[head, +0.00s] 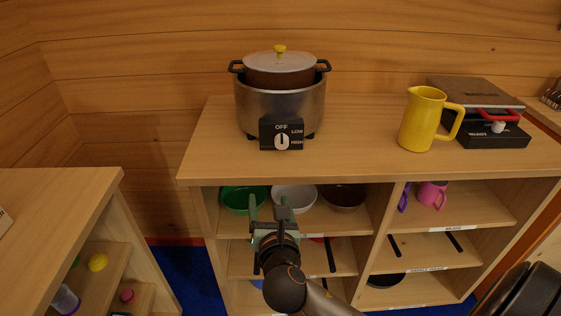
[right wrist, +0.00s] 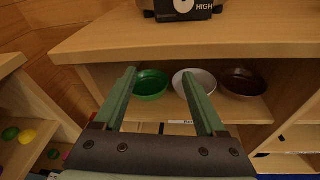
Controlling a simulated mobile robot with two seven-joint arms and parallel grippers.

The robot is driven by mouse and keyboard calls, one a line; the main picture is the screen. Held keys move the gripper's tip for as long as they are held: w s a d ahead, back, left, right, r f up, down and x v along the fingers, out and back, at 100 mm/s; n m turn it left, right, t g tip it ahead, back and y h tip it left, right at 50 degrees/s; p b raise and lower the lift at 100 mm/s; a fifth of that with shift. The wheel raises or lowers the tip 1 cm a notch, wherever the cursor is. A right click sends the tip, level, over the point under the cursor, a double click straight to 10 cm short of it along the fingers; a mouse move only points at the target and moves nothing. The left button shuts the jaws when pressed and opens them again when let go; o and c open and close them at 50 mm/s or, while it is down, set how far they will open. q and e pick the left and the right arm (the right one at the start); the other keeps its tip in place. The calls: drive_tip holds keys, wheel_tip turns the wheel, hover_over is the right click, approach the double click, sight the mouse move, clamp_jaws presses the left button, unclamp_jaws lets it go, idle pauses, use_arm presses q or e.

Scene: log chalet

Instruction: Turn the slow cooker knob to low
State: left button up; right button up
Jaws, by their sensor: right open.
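The slow cooker (head: 281,95) stands on the wooden cabinet top, with a grey lid and a yellow lid knob. Its black control panel (head: 267,137) faces me, marked OFF, LOW and HIGH. The white knob (head: 282,141) sits on the panel with its dark pointer line about upright, toward OFF. In the right wrist view only the lower part of the panel (right wrist: 203,13) shows at the top edge. My right gripper (head: 270,205) is open and empty, in front of the cabinet's shelf and below the cooker; its fingers (right wrist: 162,95) are wide apart. My left gripper is not in view.
A yellow jug (head: 420,122) and a black appliance (head: 494,134) marked READY stand to the right on the cabinet top (head: 350,140). Green (head: 240,199), white (head: 295,197) and brown bowls sit on the shelf behind my gripper. Another shelf unit (head: 60,200) stands at left.

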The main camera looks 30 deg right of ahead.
sight(282, 145)
wheel_tip(282, 145, up, 6)
drive_tip(key=d+f+n+h+b, duration=0.1)
drive_tip(key=d+n+h+b, duration=0.1)
drive_tip(key=d+n+h, duration=0.1)
drive_tip(key=shift+t, duration=0.3)
drive_tip(key=x, duration=0.4)
drive_tip(key=b+x, duration=0.1)
drive_tip(key=x, duration=0.6)
drive_tip(key=shift+w+d+r, duration=0.2)
drive_tip(key=shift+d+r, duration=0.05)
drive_tip(key=shift+r, duration=0.1)
drive_tip(key=shift+c, duration=0.2)
clamp_jaws()
